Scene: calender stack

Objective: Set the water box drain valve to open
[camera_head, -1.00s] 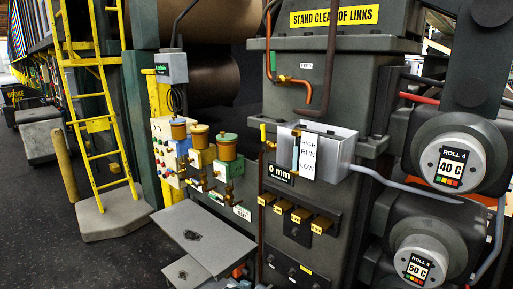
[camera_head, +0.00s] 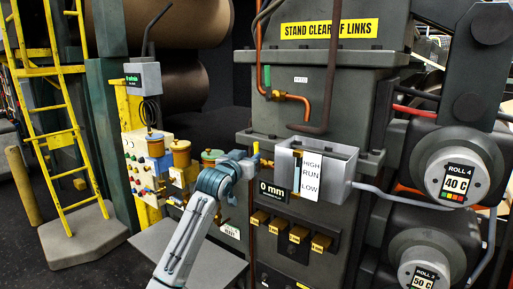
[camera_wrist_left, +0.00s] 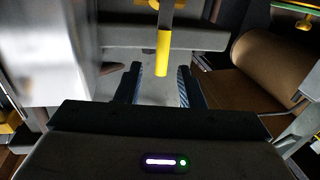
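The water box (camera_head: 338,170) is a grey open-topped box with a HIGH, RUN, LOW label, fixed to the machine. A small yellow handle (camera_head: 256,148) stands upright at its left side, above a thin brown pipe; it looks like the drain valve's handle. In the left wrist view the yellow handle (camera_wrist_left: 163,52) hangs from a grey stem, in line with the gap between my fingers. My left gripper (camera_head: 250,162) is at the handle, its fingers (camera_wrist_left: 159,82) apart on either side. Contact cannot be told. My right gripper is not in view.
A 0 mm display (camera_head: 273,190) and several brass blocks (camera_head: 290,233) sit below the box. Brass-coloured pots (camera_head: 181,153) and a button panel stand left of my arm. A grey plate (camera_head: 150,238) lies below my arm. Roll housings (camera_head: 458,180) stand at right.

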